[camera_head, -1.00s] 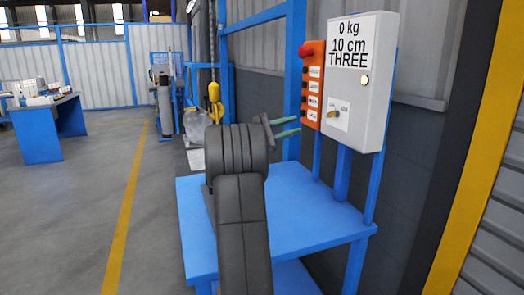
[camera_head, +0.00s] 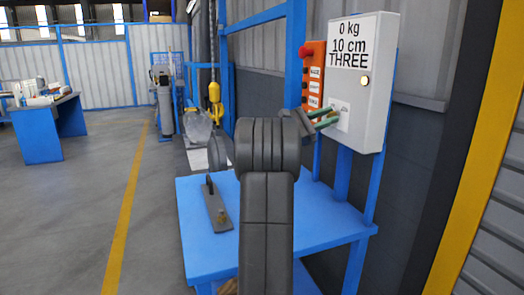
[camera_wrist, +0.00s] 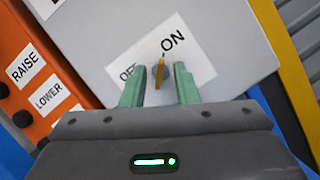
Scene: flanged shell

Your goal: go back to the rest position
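My gripper (camera_head: 328,118) is in front of the grey control box (camera_head: 363,70). In the wrist view its two green fingers (camera_wrist: 159,84) are open, one on each side of a brass switch knob (camera_wrist: 160,73), with gaps visible beside it. The knob sits on a white plate (camera_wrist: 190,62) marked OFF and ON, and I cannot tell which setting it is at. In the head view the fingers cover the knob. My dark arm covers part of the blue table.
An orange button panel (camera_head: 313,78) with a red button stands left of the box. The blue table (camera_head: 335,225) carries a flat grey piece (camera_head: 216,205). A yellow hook (camera_head: 215,92) hangs behind. Open floor (camera_head: 75,215) lies to the left.

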